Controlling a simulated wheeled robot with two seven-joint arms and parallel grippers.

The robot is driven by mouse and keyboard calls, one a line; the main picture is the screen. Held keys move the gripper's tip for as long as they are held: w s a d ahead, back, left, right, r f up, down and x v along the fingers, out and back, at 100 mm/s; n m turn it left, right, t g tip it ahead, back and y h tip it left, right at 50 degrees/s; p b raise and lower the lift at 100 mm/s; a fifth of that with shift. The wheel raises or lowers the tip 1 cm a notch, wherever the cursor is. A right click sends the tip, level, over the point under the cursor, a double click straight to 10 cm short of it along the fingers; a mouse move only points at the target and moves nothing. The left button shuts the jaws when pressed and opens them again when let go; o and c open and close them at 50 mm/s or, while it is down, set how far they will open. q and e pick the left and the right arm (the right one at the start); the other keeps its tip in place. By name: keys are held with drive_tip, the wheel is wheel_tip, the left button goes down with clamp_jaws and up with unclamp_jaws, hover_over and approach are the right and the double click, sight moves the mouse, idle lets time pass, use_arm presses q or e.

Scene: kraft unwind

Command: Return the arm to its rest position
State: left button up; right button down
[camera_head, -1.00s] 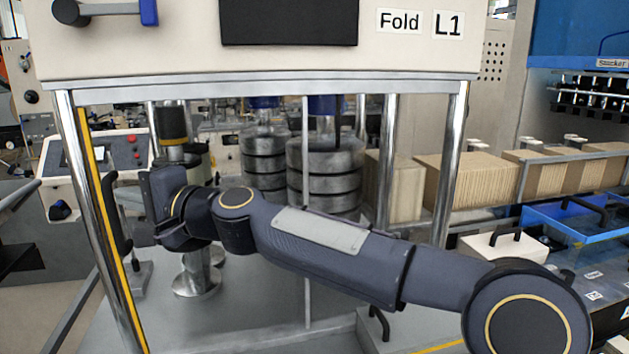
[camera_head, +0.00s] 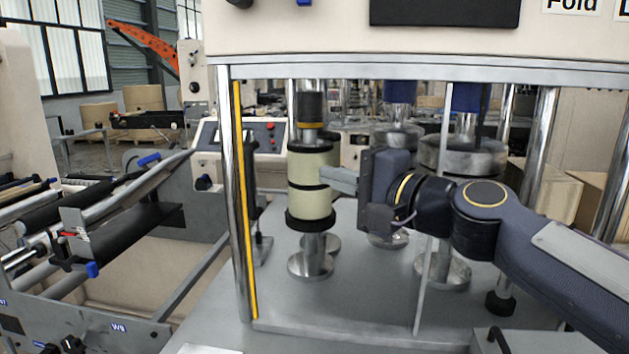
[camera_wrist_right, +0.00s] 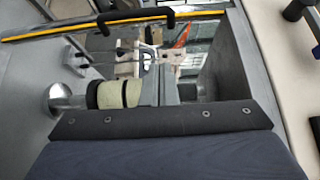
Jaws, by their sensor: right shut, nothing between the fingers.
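My right gripper (camera_head: 338,180) shows in the head view, its arm coming in from the right inside the Fold machine's frame. Its grey fingers are shut and empty, pointing left beside a spindle with pale rolls (camera_head: 314,170). I cannot tell whether the fingertips touch the rolls. In the right wrist view, the fingers (camera_wrist_right: 160,88) stand beside the pale rolls (camera_wrist_right: 112,95) past the dark edge of my gripper body. My left gripper is out of view.
A chrome post with a yellow strip (camera_head: 243,200) stands left of the spindle. Spindles with metal discs (camera_head: 455,157) stand behind my right arm. The beige machine housing (camera_head: 300,25) hangs above. A roller machine (camera_head: 120,210) is at the left. The grey deck (camera_head: 340,310) is bare in front.

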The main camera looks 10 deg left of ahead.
drive_tip(key=s+d+f+n+g+h, duration=0.1)
drive_tip(key=s+d+f+n+h, duration=0.1)
drive_tip(key=s+d+f, duration=0.5)
drive_tip(key=s+d+f+n+g+h, duration=0.2)
drive_tip(key=s+d+f+h, duration=0.3)
drive_tip(key=f, duration=1.1)
drive_tip(key=s+d+f+n+g+h, duration=0.1)
drive_tip(key=s+d+f+g+h, duration=0.1)
drive_tip(key=s+d+f, duration=0.8)
drive_tip(key=s+f+h, duration=0.1)
drive_tip(key=s+f, duration=0.1)
drive_tip(key=s, duration=0.2)
drive_tip(key=shift+d+n+h, duration=0.3)
drive_tip(key=shift+d+n, duration=0.05)
drive_tip(key=shift+n, duration=0.05)
